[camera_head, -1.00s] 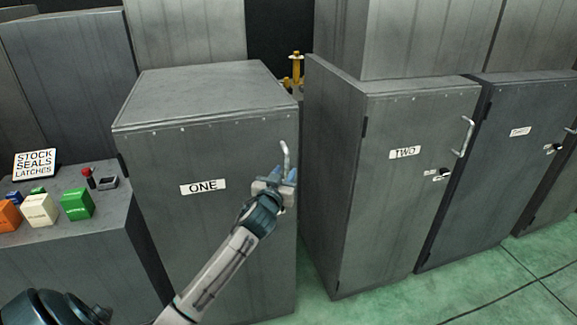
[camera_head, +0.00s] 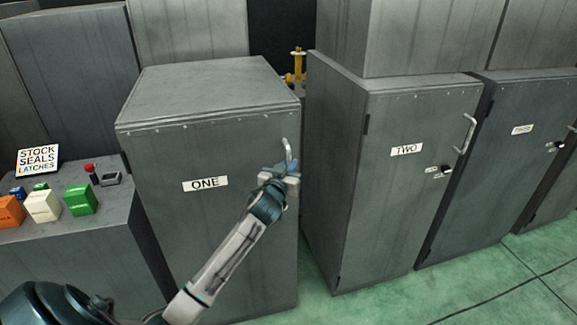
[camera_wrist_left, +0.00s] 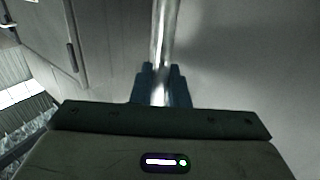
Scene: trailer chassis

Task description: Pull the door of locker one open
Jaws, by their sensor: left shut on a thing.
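Locker one is a grey metal cabinet with a door (camera_head: 220,228) that carries a white ONE label (camera_head: 205,184). The door looks shut in the head view. Its bright metal handle (camera_head: 287,152) stands near the door's right edge, and its upper part shows above my gripper. My left gripper (camera_head: 283,170) is shut on this handle. In the left wrist view the handle bar (camera_wrist_left: 163,45) runs down between the blue fingers of the gripper (camera_wrist_left: 161,88). The lower part of the handle is hidden by the gripper. My right gripper is not in view.
Locker two (camera_head: 400,200) stands to the right, with its own handle (camera_head: 465,133). A bench (camera_head: 80,230) on the left holds a sign (camera_head: 37,160), several coloured boxes and a red-topped device (camera_head: 91,172). Green floor (camera_head: 400,300) is free in front of locker two.

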